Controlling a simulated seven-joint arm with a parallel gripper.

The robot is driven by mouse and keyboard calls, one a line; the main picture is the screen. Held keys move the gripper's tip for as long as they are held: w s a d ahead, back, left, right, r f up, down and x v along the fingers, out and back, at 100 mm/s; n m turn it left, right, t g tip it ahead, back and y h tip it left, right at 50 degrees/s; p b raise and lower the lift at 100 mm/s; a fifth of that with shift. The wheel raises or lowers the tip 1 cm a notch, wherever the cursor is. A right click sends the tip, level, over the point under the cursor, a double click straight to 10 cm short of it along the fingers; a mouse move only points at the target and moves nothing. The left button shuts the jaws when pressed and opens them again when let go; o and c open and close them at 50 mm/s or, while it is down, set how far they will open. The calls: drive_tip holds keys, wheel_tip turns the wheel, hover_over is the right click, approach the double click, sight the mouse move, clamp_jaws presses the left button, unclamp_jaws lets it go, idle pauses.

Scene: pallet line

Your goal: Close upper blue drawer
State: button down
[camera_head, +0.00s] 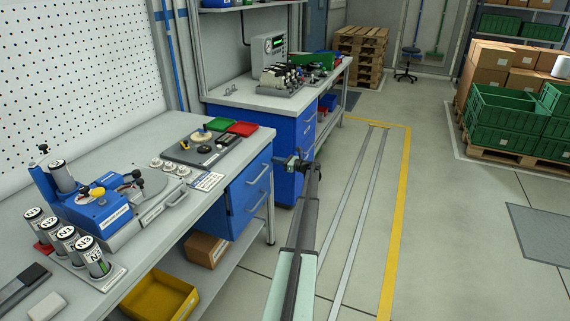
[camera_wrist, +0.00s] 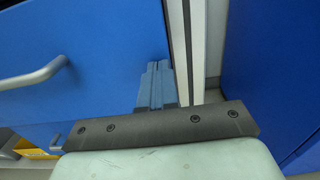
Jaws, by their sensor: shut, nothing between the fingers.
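The upper blue drawer (camera_head: 251,175) is in the drawer unit under the near workbench, with a grey bar handle on its front. A second blue front with a handle, the lower drawer (camera_head: 249,208), is below it. Whether the upper drawer stands slightly out, I cannot tell. My gripper (camera_head: 289,163) is to the right of the drawer unit in the head view. In the wrist view, my gripper (camera_wrist: 155,82) is shut and empty, its fingers close to the right part of a blue front with a handle (camera_wrist: 35,75). Whether they touch it is unclear.
A pale bench leg (camera_wrist: 186,45) stands just past my fingers. Another blue cabinet (camera_head: 292,145) is under the far bench. A yellow bin (camera_head: 160,297) and a cardboard box (camera_head: 206,249) sit on the lower shelf.

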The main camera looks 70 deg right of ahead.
drive_tip(key=shift+w, duration=1.3)
drive_tip(key=shift+w+r, duration=0.1)
drive_tip(key=shift+w, duration=0.15)
drive_tip(key=shift+s, duration=0.1)
drive_tip(key=s, duration=1.5)
